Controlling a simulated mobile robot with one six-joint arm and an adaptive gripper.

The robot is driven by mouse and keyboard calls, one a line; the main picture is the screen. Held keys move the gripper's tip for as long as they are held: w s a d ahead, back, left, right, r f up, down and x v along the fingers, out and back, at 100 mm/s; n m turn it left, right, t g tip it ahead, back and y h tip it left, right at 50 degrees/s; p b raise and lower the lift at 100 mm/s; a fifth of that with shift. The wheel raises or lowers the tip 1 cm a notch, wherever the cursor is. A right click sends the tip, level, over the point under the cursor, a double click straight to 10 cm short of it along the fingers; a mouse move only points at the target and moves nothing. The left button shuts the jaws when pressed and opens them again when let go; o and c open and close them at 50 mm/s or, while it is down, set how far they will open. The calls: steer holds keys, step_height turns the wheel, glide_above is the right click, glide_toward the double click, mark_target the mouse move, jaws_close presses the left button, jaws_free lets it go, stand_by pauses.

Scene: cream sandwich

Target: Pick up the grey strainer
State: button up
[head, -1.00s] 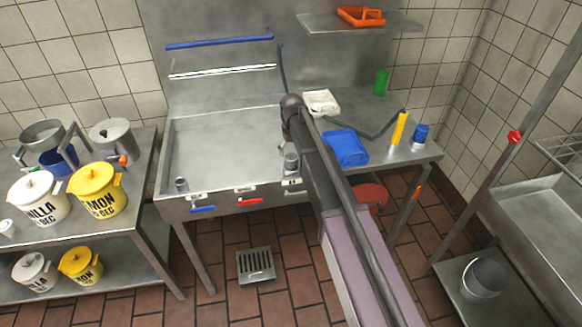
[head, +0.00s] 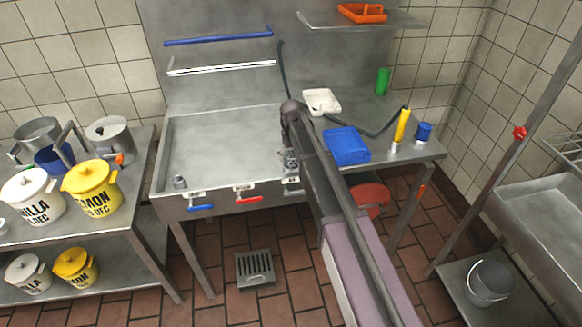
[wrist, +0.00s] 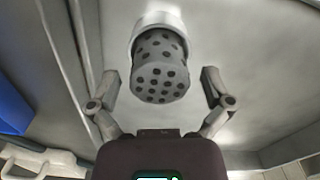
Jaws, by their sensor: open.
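The grey strainer (wrist: 160,70) is a perforated cylinder with a pale rim, seen in the wrist view at the upper middle. My gripper (wrist: 160,84) is open, with one finger on each side of the strainer and a visible gap to both. The fingers do not appear to touch it. In the head view my gripper (head: 290,158) points down at the front right corner of the steel sink (head: 225,135). There the strainer cannot be told apart from my gripper.
A blue tray (head: 346,146) lies on the counter right of the sink, with a white tray (head: 321,101) behind it. The sink's middle is clear. Tubs, including a yellow one (head: 92,188), stand on the left table.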

steer(key=shift+f+b, duration=0.4)
steer(key=shift+f, duration=0.3)
steer(key=c, duration=1.1)
